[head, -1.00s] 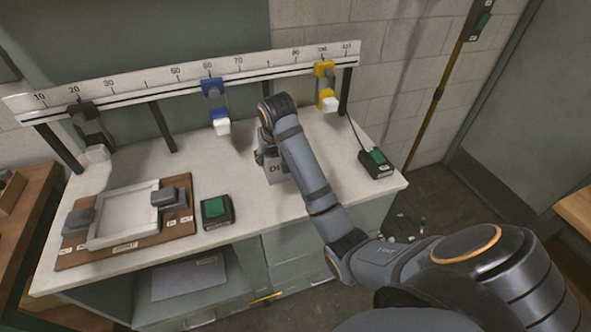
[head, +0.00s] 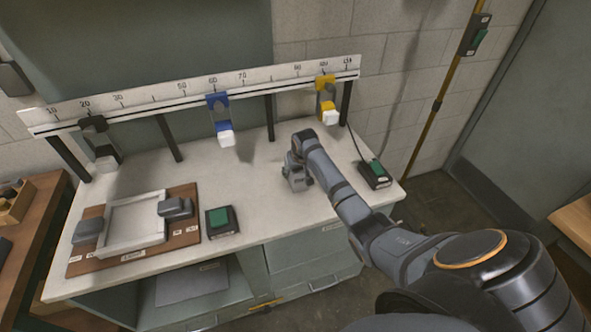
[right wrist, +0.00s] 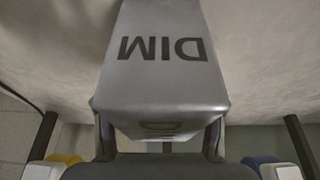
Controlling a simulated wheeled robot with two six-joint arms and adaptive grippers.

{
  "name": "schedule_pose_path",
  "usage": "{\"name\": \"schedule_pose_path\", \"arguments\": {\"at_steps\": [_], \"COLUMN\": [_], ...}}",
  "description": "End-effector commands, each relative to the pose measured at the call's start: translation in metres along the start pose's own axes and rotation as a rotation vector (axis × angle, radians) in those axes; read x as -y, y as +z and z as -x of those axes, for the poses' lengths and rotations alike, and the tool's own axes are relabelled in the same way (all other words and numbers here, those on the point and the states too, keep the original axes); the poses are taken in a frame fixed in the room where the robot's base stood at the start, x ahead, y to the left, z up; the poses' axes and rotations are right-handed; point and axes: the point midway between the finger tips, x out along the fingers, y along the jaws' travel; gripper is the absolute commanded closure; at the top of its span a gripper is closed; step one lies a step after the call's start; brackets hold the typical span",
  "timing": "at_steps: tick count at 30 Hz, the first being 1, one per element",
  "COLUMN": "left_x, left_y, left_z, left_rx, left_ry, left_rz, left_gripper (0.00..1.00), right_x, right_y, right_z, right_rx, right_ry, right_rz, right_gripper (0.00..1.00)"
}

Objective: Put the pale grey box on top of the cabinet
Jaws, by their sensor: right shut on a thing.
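The pale grey box (right wrist: 165,75), lettered DIM, fills the middle of the right wrist view. My right gripper (right wrist: 158,140) is shut on it, with a finger at each side. In the head view my right gripper (head: 297,176) is over the middle right of the pale worktop, and the box is mostly hidden there by the gripper. I cannot tell whether the box touches the worktop. The grey-green cabinet (head: 312,254) with drawers stands under this worktop. My left gripper is not in view.
A wooden board with a pale tray (head: 135,222) and grey blocks lies at left. A green-topped switch box (head: 221,220) is beside it, another (head: 375,174) at right. A numbered rail (head: 200,92) with black, blue and yellow holders runs along the back.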

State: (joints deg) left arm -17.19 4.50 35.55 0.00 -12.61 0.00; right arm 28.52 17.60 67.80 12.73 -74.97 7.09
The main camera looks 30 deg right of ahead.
Motion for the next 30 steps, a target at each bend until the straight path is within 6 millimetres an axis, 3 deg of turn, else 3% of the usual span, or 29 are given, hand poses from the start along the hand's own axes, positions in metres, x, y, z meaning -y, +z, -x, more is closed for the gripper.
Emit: {"name": "schedule_pose_path", "arguments": {"at_steps": [9,10,15,25,30], "left_x": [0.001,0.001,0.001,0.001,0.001], "left_y": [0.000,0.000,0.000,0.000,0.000], "left_z": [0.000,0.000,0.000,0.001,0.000], "left_rx": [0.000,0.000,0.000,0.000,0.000], "left_ry": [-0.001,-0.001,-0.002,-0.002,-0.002], "left_rz": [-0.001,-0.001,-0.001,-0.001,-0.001], "left_gripper": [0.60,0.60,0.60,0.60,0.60], "right_x": [0.001,0.001,0.001,0.001,0.000], "right_y": [0.001,0.002,0.002,0.001,-0.001], "right_z": [-0.003,-0.004,-0.003,-0.002,0.020], "right_rx": [-0.001,0.000,0.000,-0.001,-0.004], "right_ry": [-0.001,-0.001,-0.001,-0.001,-0.001], "right_rz": [0.001,0.000,0.000,0.000,0.001], "right_gripper": [0.78,0.40,0.17,0.17,0.17]}}
